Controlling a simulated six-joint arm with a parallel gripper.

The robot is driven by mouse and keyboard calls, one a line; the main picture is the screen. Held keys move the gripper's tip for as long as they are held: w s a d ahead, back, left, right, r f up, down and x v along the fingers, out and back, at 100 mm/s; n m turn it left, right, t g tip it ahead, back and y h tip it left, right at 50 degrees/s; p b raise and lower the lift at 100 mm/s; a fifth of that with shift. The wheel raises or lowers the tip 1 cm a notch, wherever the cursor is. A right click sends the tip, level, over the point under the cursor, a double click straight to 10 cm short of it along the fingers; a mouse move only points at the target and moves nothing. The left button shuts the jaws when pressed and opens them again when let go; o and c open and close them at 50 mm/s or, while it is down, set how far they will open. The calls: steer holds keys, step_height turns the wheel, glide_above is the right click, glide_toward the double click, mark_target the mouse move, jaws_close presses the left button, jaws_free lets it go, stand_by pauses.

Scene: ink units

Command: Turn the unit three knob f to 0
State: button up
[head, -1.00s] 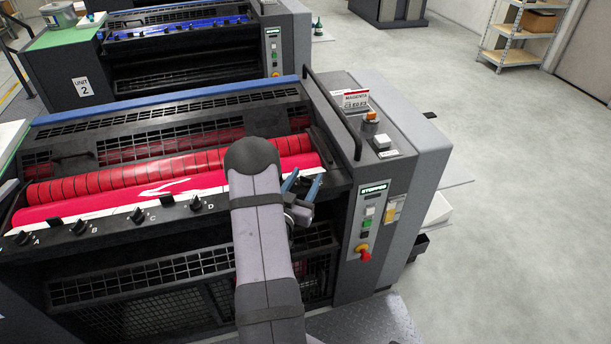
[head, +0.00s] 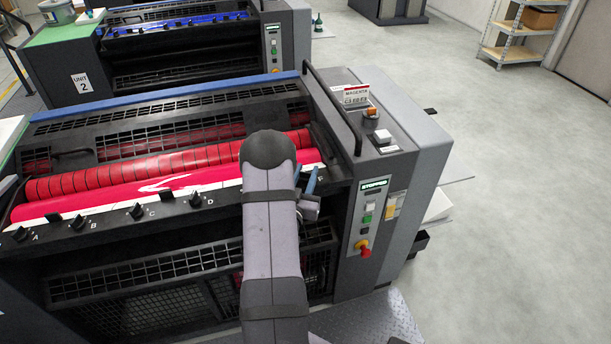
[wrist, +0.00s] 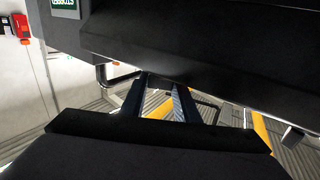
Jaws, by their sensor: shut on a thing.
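The near press unit with the magenta rollers has a dark front ledge (head: 110,220) with a row of black knobs. Knobs A (head: 20,234), B (head: 77,222), C (head: 137,211) and D (head: 196,199) show left of my arm. My gripper (head: 312,174) is at the right end of this row, by a small letter that looks like F. It is shut on knob f, which the fingers and arm hide, so its pointer cannot be read. In the wrist view, the blue fingers of my gripper (wrist: 160,82) reach up to the dark ledge (wrist: 200,50).
Right of my gripper is a control panel (head: 366,215) with a STOPPED display and a red emergency button (head: 363,246). A black handrail (head: 335,105) rises behind it. Unit 2 (head: 180,60) stands farther back. Open floor (head: 510,200) lies to the right.

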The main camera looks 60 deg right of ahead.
steer(key=shift+s+d+n+t+y+b, duration=0.1)
steer(key=shift+n+t+y+b, duration=0.35)
steer(key=shift+t, duration=0.5)
steer(key=shift+s+d+n+t+y+b, duration=0.1)
steer(key=shift+n+t+y+b, duration=0.15)
steer(key=shift+n+t+b, duration=0.45)
steer(key=shift+w+a+r+n+t+y, duration=0.15)
steer(key=shift+n+t+y, duration=0.15)
steer(key=shift+n+t, duration=0.35)
steer(key=o, duration=1)
steer(key=shift+o, duration=0.2)
steer(key=shift+a, duration=0.1)
steer(key=shift+s+a+f+b, duration=0.2)
steer(key=shift+s+a+b, duration=0.15)
steer(key=shift+a, duration=0.1)
steer(key=b+v, duration=0.2)
steer(key=v, duration=0.4)
